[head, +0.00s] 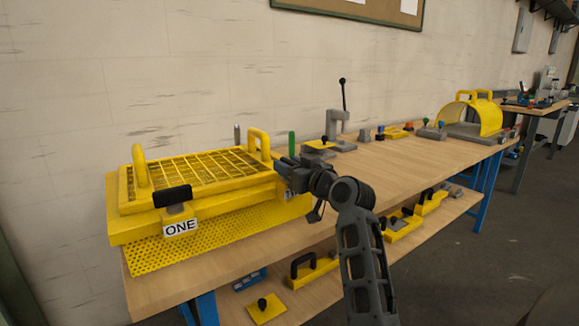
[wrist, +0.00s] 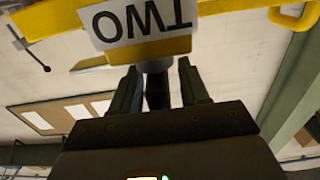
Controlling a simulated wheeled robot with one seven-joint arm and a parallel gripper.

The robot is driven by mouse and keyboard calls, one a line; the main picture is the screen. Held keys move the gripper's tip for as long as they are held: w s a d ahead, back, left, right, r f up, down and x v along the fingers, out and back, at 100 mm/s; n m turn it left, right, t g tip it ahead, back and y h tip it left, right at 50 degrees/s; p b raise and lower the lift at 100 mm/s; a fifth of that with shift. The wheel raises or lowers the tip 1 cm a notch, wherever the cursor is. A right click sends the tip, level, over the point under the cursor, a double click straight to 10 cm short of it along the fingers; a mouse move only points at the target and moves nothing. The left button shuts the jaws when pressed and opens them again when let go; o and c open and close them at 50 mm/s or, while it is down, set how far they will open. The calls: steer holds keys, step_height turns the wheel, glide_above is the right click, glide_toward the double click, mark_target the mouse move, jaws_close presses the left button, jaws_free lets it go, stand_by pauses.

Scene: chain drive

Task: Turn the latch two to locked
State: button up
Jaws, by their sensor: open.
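The yellow guard (head: 200,176) with a grid top and two raised handles sits at the left of the bench. Latch one, a black bar lying crosswise (head: 172,196), is at its near left above a "ONE" label (head: 180,227). My gripper (head: 288,182) is at the guard's right end and hides most of latch two there. In the wrist view, a "TWO" label (wrist: 138,22) appears upside down. Below it, the dark handle of latch two (wrist: 157,90) lies between the two fingers of my gripper (wrist: 159,85). The fingers are open, with small gaps visible beside the handle.
The wooden bench (head: 395,160) is mostly clear right of my gripper. A grey press with a black lever (head: 338,122) stands behind, and a yellow curved cover (head: 488,117) stands at the far end. The lower shelf holds yellow parts (head: 402,228).

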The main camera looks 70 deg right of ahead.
steer(key=shift+w, duration=0.1)
jaws_close()
stand_by(0.4)
